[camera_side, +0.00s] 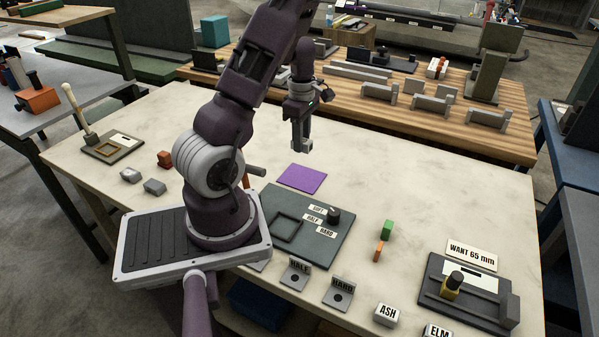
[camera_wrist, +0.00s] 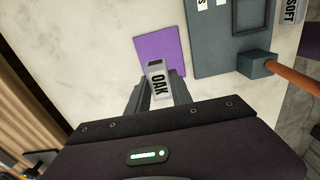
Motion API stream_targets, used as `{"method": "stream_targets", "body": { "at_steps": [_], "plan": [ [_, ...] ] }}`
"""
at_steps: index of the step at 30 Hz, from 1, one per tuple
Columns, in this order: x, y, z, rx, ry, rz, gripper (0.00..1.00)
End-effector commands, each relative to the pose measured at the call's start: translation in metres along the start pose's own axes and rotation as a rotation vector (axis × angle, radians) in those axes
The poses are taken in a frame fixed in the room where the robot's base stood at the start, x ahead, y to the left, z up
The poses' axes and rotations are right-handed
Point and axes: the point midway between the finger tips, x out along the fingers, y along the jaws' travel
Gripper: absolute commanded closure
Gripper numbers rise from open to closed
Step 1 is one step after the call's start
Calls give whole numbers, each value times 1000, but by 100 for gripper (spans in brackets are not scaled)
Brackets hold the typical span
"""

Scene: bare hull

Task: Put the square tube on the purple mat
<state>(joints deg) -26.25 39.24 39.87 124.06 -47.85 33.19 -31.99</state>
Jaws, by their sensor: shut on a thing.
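My gripper (camera_side: 301,140) is shut on a grey, square-ended piece labelled OAK (camera_wrist: 157,82), which I take to be the square tube. The purple mat (camera_side: 302,179) lies flat and empty on the pale table. In the side view my gripper hangs above the table, apart from the mat. In the wrist view the tube's end overlaps the near part of the mat (camera_wrist: 158,45); the tube is held up in the air.
A dark board (camera_side: 325,243) with a square frame and knob lies right beside the mat. A mallet (camera_wrist: 262,66) lies at the board's edge. Green (camera_side: 388,229) and orange (camera_side: 379,251) blocks stand to the right. Blocks labelled ASH (camera_side: 386,315) and ELM stand in front.

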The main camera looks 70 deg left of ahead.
Motion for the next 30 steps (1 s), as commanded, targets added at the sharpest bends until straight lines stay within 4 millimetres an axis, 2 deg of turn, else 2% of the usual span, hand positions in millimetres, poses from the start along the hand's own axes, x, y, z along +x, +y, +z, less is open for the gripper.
{"method": "stream_targets", "body": {
  "at_steps": [3, 13, 16, 24, 25, 28, 30],
  "plan": [
    [28, -5, 3, -29, 1, -8, 100],
    [90, -4, 3, -25, -1, -4, 100],
    [97, -4, 3, -23, 2, -4, 100],
    [99, -3, 3, -21, 0, -2, 100],
    [99, -3, 3, -20, 1, -2, 70],
    [99, -3, 3, -20, 1, -2, 52],
    [99, -3, 3, -20, 1, -2, 52]
  ]
}}
